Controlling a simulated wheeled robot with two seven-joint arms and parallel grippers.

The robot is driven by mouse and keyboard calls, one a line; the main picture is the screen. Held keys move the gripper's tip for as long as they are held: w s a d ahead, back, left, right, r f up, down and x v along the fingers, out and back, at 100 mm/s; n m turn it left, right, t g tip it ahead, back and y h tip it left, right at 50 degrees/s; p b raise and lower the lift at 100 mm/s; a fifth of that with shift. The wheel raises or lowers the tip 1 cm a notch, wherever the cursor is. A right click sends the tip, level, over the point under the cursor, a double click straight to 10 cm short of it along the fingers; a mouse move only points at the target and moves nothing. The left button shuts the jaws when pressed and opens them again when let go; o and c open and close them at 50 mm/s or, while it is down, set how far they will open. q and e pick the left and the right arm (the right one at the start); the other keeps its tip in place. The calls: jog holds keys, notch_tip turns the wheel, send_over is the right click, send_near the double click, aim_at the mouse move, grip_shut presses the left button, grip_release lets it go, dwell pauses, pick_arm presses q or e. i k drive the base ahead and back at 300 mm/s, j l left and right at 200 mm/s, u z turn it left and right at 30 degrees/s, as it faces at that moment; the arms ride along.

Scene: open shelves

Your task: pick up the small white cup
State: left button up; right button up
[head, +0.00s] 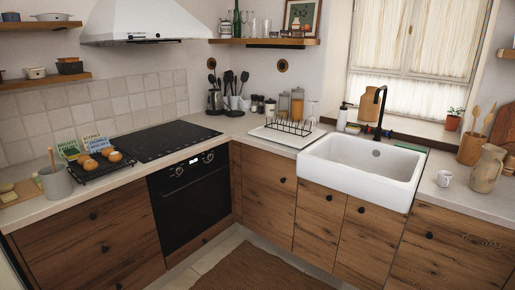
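A small white cup (444,178) stands upright on the countertop at the right, between the white sink and a beige pitcher (487,168). Its surface facing me carries a faint dark mark. Nothing touches it from my side. Neither of my grippers is in the head view, so their state does not show.
The white sink (325,172) with a black faucet (380,105) lies left of the cup. A wooden utensil holder (470,148) stands behind the pitcher. The countertop (455,202) in front of the cup is clear. A rug (262,272) lies on the floor below.

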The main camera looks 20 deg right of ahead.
aim_at(443, 181)
jog(key=i+z, duration=0.8)
jog(key=z, duration=0.2)
jog(key=i+j+z, duration=0.35)
jog(key=z, duration=0.15)
jog(key=i+j+z, duration=0.3)
jog(key=z, duration=0.15)
jog(key=j, duration=0.1)
